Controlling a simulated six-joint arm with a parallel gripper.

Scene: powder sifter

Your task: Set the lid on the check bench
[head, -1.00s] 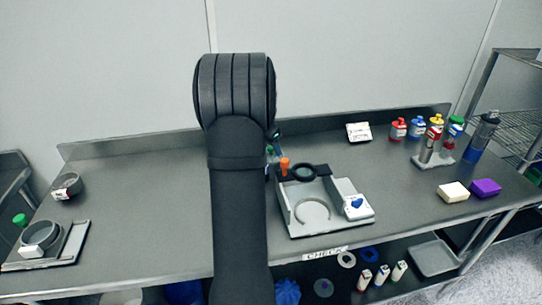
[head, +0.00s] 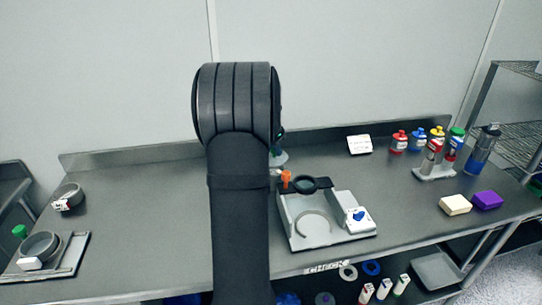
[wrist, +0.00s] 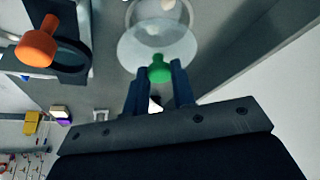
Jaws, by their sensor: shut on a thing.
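My gripper (wrist: 160,88) is shut on the green knob of a clear round lid (wrist: 150,50) in the wrist view. The clear disc spreads out beyond the fingertips, and its height above the surface is hard to tell. In the head view my arm hides the gripper; a pale edge, probably the lid (head: 279,157), shows just right of the arm near the back of the bench. The grey check bench (head: 140,200) carries a CHECK label (head: 327,267) on its front edge.
A grey tray fixture (head: 340,232) with a black ring and an orange knob (head: 286,178) stands right of my arm. Bottles (head: 399,142) and two blocks (head: 455,205) are at right.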

